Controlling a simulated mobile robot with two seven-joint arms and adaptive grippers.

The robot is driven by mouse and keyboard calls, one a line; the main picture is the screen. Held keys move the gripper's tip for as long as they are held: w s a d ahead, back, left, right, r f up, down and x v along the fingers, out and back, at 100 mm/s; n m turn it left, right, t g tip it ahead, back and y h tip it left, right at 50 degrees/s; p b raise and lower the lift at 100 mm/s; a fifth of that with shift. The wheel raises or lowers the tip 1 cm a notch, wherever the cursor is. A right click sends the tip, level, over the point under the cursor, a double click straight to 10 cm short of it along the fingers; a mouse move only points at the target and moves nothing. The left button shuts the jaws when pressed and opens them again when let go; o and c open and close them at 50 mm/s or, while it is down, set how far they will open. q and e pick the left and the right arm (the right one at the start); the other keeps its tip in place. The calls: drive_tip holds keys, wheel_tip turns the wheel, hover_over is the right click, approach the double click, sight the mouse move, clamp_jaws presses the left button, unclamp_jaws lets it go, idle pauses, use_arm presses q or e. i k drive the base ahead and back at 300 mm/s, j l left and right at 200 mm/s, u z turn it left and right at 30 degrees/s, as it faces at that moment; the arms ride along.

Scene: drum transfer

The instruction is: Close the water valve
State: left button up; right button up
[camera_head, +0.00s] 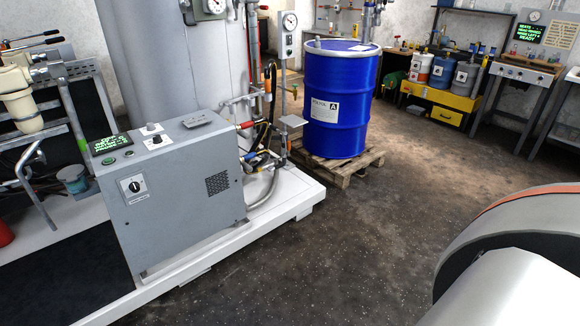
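A cluster of pipes and small valve fittings (262,158) with blue, red and yellow parts sits low behind the grey control cabinet (170,190), beside the tall grey tank (180,75). A red fitting, perhaps a handle (246,125), sticks out above the cabinet's right end. I cannot tell which part is the water valve, or whether it is open or shut. Neither of my grippers is in view.
A blue drum (340,100) stands on a wooden pallet (338,166) right of the pipes. The white skid edge (170,300) borders the cabinet. A yellow crate (442,103) with several small drums is at the back. The dark floor (340,235) in the middle is clear.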

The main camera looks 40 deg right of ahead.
sight(277, 166)
drive_tip(key=i+l+z, duration=0.45)
drive_tip(key=l, duration=0.25)
drive_tip(key=i+l+z, duration=0.4)
drive_tip(key=i+l, duration=0.15)
drive_tip(key=i, duration=0.1)
